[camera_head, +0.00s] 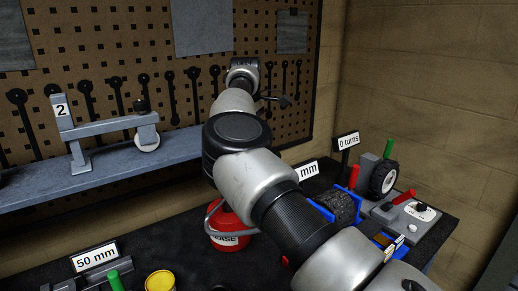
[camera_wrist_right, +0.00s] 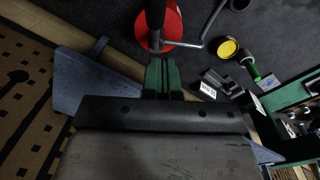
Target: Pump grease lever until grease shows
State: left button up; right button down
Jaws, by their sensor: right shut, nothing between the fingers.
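The red grease bucket (camera_head: 228,232) stands on the dark bench, partly hidden behind my right arm. A bent grey lever (camera_head: 213,212) shows at its left side. The right wrist view shows the red bucket (camera_wrist_right: 174,24) from above, with a dark upright pump tube (camera_wrist_right: 155,15) and the grey lever rod (camera_wrist_right: 187,44). My right gripper (camera_wrist_right: 163,78) is shut and empty, its green fingers near the bucket and lever in that picture. I cannot tell whether they touch the lever. No grease can be made out. My left gripper is not in view.
A yellow cup (camera_head: 160,281) and a green-handled tool with a "50 mm" sign (camera_head: 95,256) stand at the front left. A grey shelf (camera_head: 100,180) runs along the pegboard. A wheel rig (camera_head: 383,178) and red-handled box (camera_head: 405,208) stand at the right.

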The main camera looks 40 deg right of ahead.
jog(key=shift+s+d+f+p, duration=0.25)
jog(key=shift+s+d+f, duration=0.1)
jog(key=shift+f, duration=0.4)
jog(key=shift+s+d+f+p, duration=0.25)
jog(key=shift+s+d+f, duration=0.1)
jog(key=shift+f, duration=0.45)
jog(key=shift+s+d+f+p, duration=0.25)
jog(key=shift+s+f, duration=0.1)
jog(key=shift+f, duration=0.4)
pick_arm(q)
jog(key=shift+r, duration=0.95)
